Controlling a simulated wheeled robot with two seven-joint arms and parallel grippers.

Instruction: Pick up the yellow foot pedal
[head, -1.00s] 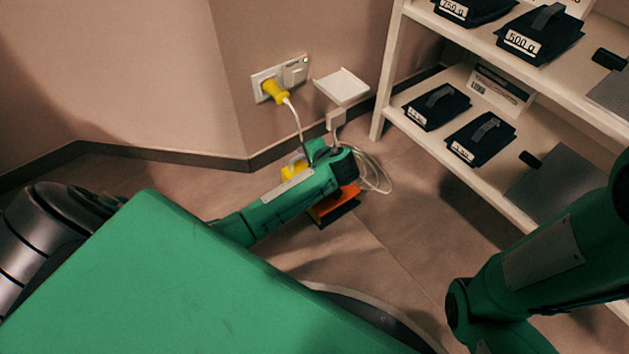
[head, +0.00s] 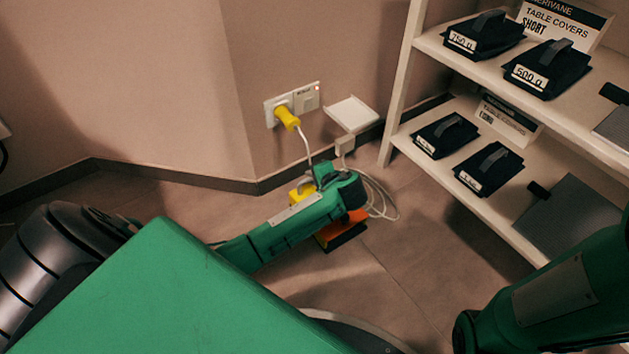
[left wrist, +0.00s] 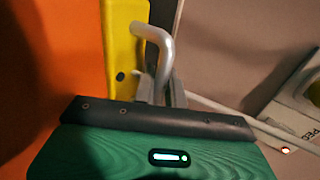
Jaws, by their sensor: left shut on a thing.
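The yellow foot pedal (head: 301,194) shows in the head view as a small yellow patch behind my left arm, low by the wall corner. In the left wrist view its yellow body (left wrist: 126,45) stands beside an orange surface and carries a bent grey handle (left wrist: 160,42). My left gripper (left wrist: 166,92) is shut on this handle. In the head view the left gripper (head: 326,176) and my forearm hide most of the pedal. Whether the pedal touches the floor cannot be told. My right gripper is out of view.
An orange and black thing (head: 343,230) lies close beside my left gripper. A white cord loops on the floor near a yellow plug (head: 286,117) in the wall socket. A shelf rack (head: 396,100) with dark labelled covers stands right. The middle floor is clear.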

